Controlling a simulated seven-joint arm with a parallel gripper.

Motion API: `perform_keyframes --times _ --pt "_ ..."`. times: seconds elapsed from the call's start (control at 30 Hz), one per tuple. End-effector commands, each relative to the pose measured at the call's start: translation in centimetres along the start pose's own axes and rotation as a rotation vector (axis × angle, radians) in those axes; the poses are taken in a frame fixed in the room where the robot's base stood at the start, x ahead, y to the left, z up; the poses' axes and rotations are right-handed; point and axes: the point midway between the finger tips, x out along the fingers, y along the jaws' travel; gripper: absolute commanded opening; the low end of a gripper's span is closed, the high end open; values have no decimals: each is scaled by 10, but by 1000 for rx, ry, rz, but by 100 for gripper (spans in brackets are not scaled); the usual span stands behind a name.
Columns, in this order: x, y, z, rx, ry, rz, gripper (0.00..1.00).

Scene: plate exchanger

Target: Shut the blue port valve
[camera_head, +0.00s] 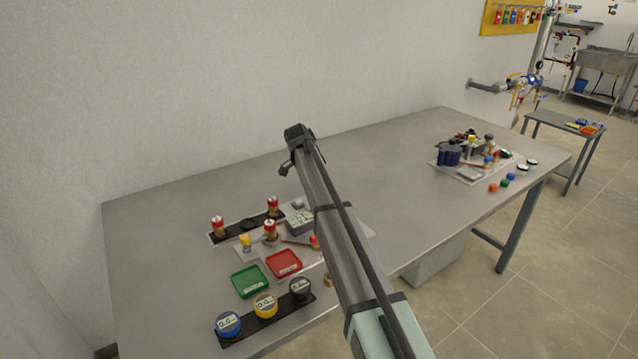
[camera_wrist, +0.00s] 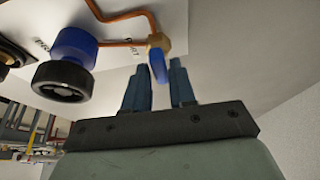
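The blue port valve shows in the wrist view as a flat blue handle (camera_wrist: 158,66) on a brass fitting (camera_wrist: 158,42), joined to a copper pipe. My gripper (camera_wrist: 159,68) is open, its two blue fingers pointing toward the fitting. The handle's end appears between the fingertips, with a finger close on either side. I cannot tell whether either finger touches it. In the head view a long grey arm part of mine crosses the table, and my fingers cannot be made out there.
A blue-bodied part with a black ring (camera_wrist: 70,65) stands left of the valve in the wrist view. In the head view, red (camera_head: 284,263) and green (camera_head: 250,281) trays and gauges (camera_head: 265,306) lie at left; another kit (camera_head: 465,160) stands at right. The table middle is bare.

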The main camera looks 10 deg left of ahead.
Motion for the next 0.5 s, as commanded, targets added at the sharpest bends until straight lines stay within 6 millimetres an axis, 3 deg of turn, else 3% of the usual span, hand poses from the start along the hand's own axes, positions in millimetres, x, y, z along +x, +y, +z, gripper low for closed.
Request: perform_keyframes --times 0.17,0.5 --pt "0 0 0 -1 0 0 43" --pt "-5 0 0 -2 0 -1 43"
